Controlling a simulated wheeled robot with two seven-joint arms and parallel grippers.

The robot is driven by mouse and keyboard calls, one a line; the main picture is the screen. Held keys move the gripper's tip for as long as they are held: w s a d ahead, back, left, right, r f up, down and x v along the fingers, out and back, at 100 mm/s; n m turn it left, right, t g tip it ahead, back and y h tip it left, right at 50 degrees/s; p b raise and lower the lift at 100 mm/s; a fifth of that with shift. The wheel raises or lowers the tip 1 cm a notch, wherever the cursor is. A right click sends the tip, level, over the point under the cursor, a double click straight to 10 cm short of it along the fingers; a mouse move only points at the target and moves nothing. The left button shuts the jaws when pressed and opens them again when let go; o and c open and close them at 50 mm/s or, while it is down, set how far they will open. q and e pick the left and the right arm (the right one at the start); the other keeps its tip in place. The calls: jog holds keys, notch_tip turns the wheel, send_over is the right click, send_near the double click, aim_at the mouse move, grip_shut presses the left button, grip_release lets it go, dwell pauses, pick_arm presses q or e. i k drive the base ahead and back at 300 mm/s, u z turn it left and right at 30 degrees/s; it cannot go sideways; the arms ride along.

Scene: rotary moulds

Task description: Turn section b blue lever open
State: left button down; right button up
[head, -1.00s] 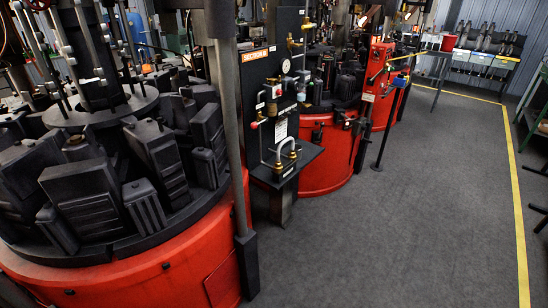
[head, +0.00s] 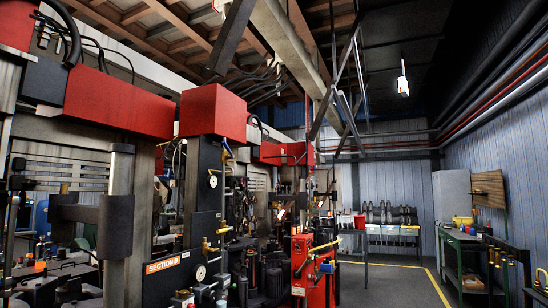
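The black panel (head: 206,222) with the orange and white "SECTION B" sign (head: 163,266) stands left of centre in the head view. A small blue lever-like part (head: 228,147) shows near the top of this panel, beside brass fittings; it is too small to tell its position. Brass valves and pipe fittings (head: 208,247) sit lower on the panel. The panel's lower part is cut off by the bottom edge. Neither of my grippers is in view.
Red machine housings (head: 212,111) hang above the panel. A red cabinet (head: 303,265) with a yellow handle stands to its right. A green workbench (head: 465,260) stands at the right wall. Grey floor (head: 390,285) with a yellow line lies between.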

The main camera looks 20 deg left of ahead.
aim_at(228, 149)
jog(key=z, duration=0.35)
jog(key=i, duration=1.3)
jog(key=u, duration=0.7)
